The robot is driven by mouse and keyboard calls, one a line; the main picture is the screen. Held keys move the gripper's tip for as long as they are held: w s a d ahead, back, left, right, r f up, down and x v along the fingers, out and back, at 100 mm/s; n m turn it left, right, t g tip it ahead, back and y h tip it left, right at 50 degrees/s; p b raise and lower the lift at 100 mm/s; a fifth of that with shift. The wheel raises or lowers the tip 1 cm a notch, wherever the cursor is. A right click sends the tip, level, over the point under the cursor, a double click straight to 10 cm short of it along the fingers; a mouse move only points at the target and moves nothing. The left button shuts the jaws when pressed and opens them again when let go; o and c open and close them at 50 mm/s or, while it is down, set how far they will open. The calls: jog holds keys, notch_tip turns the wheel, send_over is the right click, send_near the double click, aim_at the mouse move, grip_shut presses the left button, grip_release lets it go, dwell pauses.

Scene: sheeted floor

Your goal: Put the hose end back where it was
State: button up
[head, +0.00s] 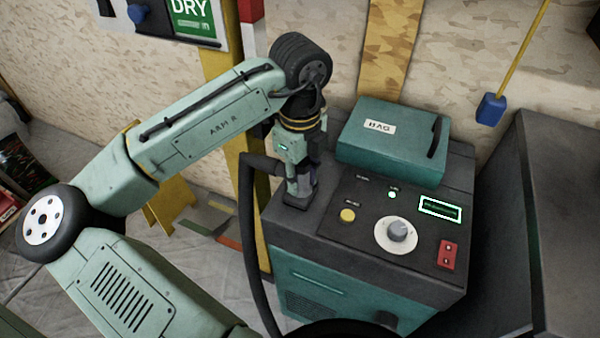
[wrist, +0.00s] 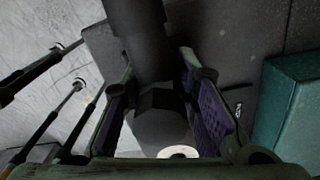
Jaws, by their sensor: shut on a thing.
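The hose end (wrist: 160,125) is a dark grey cylinder between my gripper's purple-padded fingers in the wrist view. My gripper (head: 300,187) is shut on it and points down at the left part of the machine's dark top (head: 285,222). The black hose (head: 247,215) leaves the hose end to the left and hangs in a curve down the machine's side in the head view. It also runs up the wrist view (wrist: 140,40). My fingers hide much of the hose end, and I cannot tell whether its underside is touching the machine or seated in anything.
A teal box marked BAG (head: 390,140) stands on the machine right of my gripper. A panel with a yellow button (head: 347,215), a dial (head: 397,232) and a red switch (head: 448,254) lies in front. A dark cabinet (head: 555,225) stands at right.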

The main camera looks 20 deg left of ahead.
jog(key=shift+f, duration=0.1)
jog(key=shift+f, duration=0.1)
jog(key=o, duration=1.1)
notch_tip(320, 180, up, 12)
jog(key=shift+f, duration=0.15)
jog(key=shift+r, duration=0.4)
jog(key=shift+w+d, duration=0.1)
